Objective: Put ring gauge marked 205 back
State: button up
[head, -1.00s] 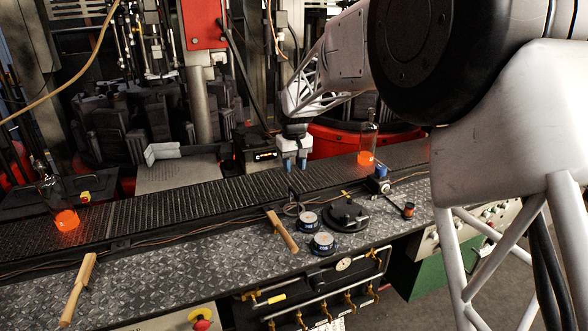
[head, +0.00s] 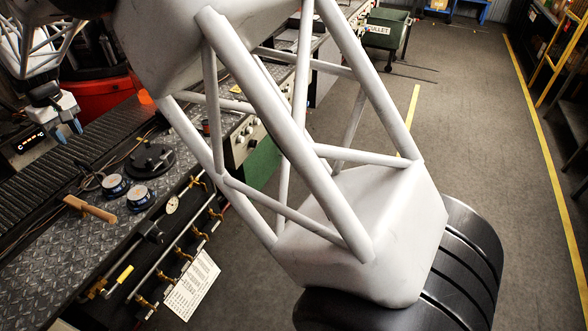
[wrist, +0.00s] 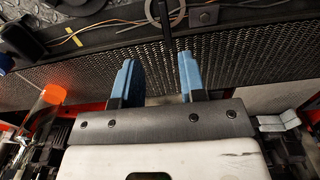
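Two small round gauges with pale faces and dark rims, a left one (head: 115,186) and a right one (head: 140,197), lie on the patterned metal bench in the head view. Their markings are too small to read, so I cannot tell which, if either, is 205. A black round stand (head: 150,160) is just behind them. My gripper (head: 67,131) hangs above the conveyor, left of and beyond the gauges. In the wrist view my gripper (wrist: 157,78) has its two blue fingers apart with nothing held. A thin metal ring (wrist: 168,12) shows at the top there, beyond the fingertips.
A mesh conveyor (wrist: 225,70) runs beneath my gripper. A glowing orange bottle base (wrist: 53,95) is left of it in the wrist view. A wooden handle (head: 90,208) lies on the bench (head: 85,262) in front of the gauges. Open floor (head: 465,130) is at right.

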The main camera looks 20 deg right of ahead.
jog(key=s+d+r+m, duration=0.1)
jog(key=s+d+r, duration=0.35)
jog(key=d, duration=0.55)
jog(key=s+d+r+m+t, duration=0.1)
jog(key=s+d+r+m, duration=0.3)
jog(key=d, duration=0.7)
jog(key=s+d+r+n, duration=0.1)
jog(key=s+d+r, duration=0.1)
jog(key=s+d, duration=0.6)
jog(key=s+d+f+m, duration=0.2)
jog(key=s+d, duration=0.8)
jog(key=s, duration=0.2)
jog(key=s+d+f+m+t, duration=0.1)
jog(key=s+d+f+m, duration=0.2)
jog(key=s+d, duration=0.8)
jog(key=shift+s+f+t, duration=0.15)
jog(key=shift+s+t, duration=0.15)
jog(key=shift+s, duration=0.75)
